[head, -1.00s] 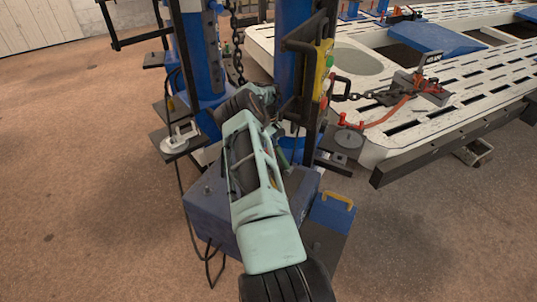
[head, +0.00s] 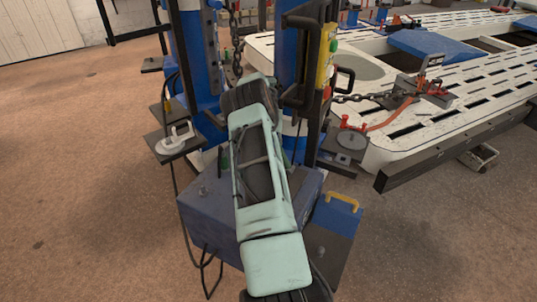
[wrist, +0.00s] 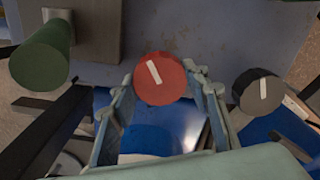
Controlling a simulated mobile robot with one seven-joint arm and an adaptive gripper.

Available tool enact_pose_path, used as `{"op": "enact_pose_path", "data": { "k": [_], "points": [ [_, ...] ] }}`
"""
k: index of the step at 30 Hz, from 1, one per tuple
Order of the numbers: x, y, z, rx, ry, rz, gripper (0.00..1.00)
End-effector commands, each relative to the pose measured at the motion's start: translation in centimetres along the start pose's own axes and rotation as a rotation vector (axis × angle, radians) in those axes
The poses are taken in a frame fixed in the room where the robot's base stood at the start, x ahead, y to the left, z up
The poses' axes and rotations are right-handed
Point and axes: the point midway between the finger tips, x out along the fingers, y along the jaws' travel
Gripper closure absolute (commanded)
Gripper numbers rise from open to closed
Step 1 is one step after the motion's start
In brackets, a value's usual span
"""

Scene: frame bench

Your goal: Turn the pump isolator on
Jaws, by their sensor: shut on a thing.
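In the wrist view, a red round knob (wrist: 172,88) with a white line on its face sits between the fingers of my gripper (wrist: 158,76). The fingers are shut on its sides. The white line is tilted, its top leaning left. No label is readable, so I cannot confirm by text that this knob is the pump isolator. In the head view, my arm covers the gripper and the knob, above the blue pump box (head: 205,222).
In the wrist view, a green cylinder (wrist: 40,55) stands left of the red knob, and a black knob (wrist: 252,80) with a white mark is to the right. Blue posts (head: 200,60) with chains stand behind the box. The slotted white bench (head: 400,140) is at right.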

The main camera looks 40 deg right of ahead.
Motion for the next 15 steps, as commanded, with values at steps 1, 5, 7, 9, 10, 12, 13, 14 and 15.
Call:
{"op": "enact_pose_path", "data": {
  "k": [1,5,7,9,10,12,13,14,15],
  "points": [
    [0.04,-0.03,-0.08,0.043,0.002,-0.002,0.82],
    [0.01,0.0,-0.08,0.165,0.002,-0.002,0.82],
    [0.0,0.04,-0.08,0.228,0.002,-0.001,0.82],
    [-0.01,0.06,-0.07,0.287,0.002,-0.001,0.82],
    [-0.02,0.07,-0.07,0.311,0.002,-0.001,0.82],
    [-0.02,0.08,-0.07,0.364,0.002,-0.001,0.82],
    [-0.03,0.07,-0.07,0.384,0.002,-0.001,0.82],
    [-0.03,0.08,-0.07,0.405,0.002,-0.001,0.82],
    [-0.03,0.08,-0.06,0.431,0.002,-0.001,0.82]
  ]
}}
